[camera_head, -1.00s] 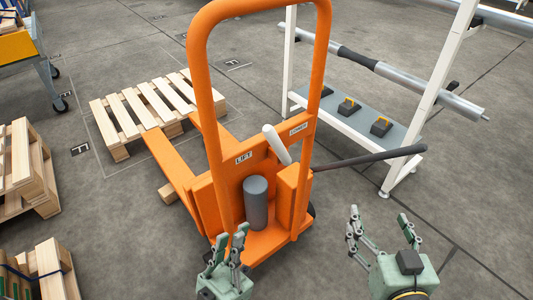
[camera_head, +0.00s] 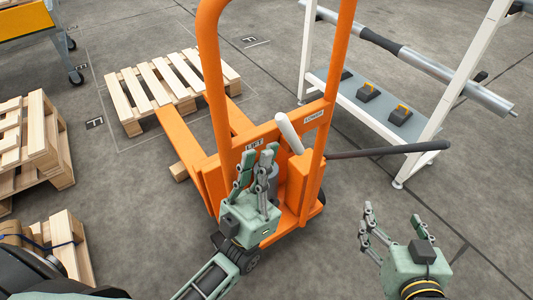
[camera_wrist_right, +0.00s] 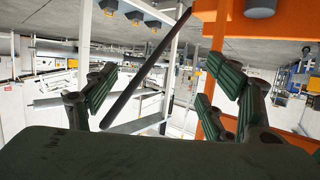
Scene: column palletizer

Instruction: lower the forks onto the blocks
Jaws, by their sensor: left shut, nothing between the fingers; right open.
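The orange hand stacker (camera_head: 340,60) stands mid-view in the head view, forks (camera_head: 179,130) pointing away toward a wooden pallet (camera_head: 165,83). A wooden block (camera_head: 179,171) shows beside the left fork; I cannot tell whether they touch. The white lever (camera_head: 289,132) sits between the LIFT label (camera_head: 255,144) and LOWER label (camera_head: 314,115), leaning toward LIFT at its top. My left gripper (camera_head: 259,157) is shut and empty, just in front of the stacker and below the lever. My right gripper (camera_head: 392,214) is open and empty, right of the stacker.
A dark handle bar (camera_head: 390,150) sticks out right from the stacker; it also crosses the right wrist view (camera_wrist_right: 140,80). A white rack (camera_head: 449,105) with a metal roller stands at right. Stacked pallets (camera_head: 45,150) stand at left. Floor between stacker and rack is clear.

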